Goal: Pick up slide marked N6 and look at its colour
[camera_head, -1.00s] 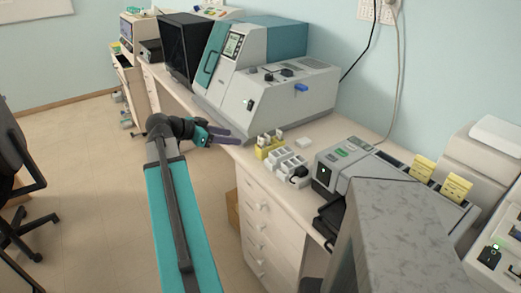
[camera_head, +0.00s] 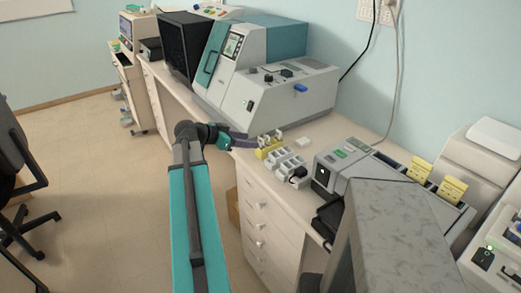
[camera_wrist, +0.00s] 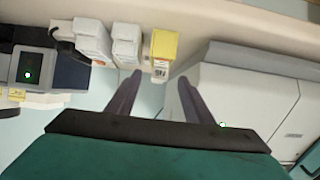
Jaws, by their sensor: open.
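My gripper (camera_head: 254,141) is open and empty, its dark fingers pointing right toward a small yellow rack (camera_head: 268,153) near the bench's front edge. In the wrist view the two fingers of my gripper (camera_wrist: 159,77) are spread apart, and the yellow rack (camera_wrist: 164,44) lies beyond the gap between their tips. I cannot tell the exact distance. Small pale pieces stand on the yellow rack, perhaps slides. A paper label (camera_wrist: 160,70) shows on its near side, too small to read. I cannot make out a slide marked N6.
White racks (camera_head: 287,163) stand just right of the yellow one. A large grey and teal machine (camera_head: 285,92) stands behind and left. A grey machine (camera_head: 342,172) with yellow tags sits to the right. The floor (camera_head: 85,170) left of the bench is open.

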